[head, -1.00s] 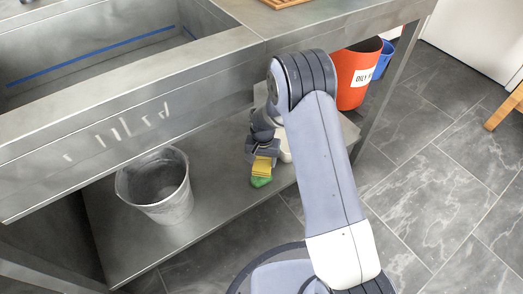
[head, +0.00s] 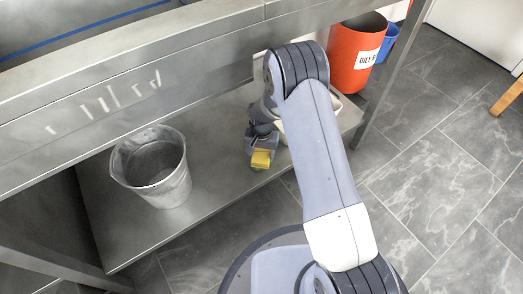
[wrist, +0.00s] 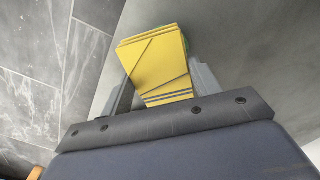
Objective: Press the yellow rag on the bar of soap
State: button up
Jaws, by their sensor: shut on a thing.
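The yellow rag (head: 262,158) is a folded block held between the fingers of my gripper (head: 260,153), low over the metal shelf. In the wrist view the rag (wrist: 157,62) fills the gap between the two fingers, so my gripper (wrist: 157,90) is shut on it. The green bar of soap (head: 256,169) shows only as a thin edge below the rag. A green sliver also shows behind the rag in the wrist view (wrist: 188,42). The rag covers most of the soap; I cannot tell whether they touch.
A metal bucket (head: 153,170) stands on the lower shelf (head: 215,170) to the left. A pale container (head: 345,115) is partly hidden behind my arm. The orange-red bin (head: 352,60) and blue bin (head: 386,42) stand at the back right. The sink bench (head: 200,60) overhangs the shelf.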

aim_at(262, 154)
jog(key=shift+f+b, duration=0.45)
jog(key=shift+f, duration=0.15)
dwell(2.0)
jog(key=shift+r+p, duration=2.2)
jog(key=shift+r, duration=1.35)
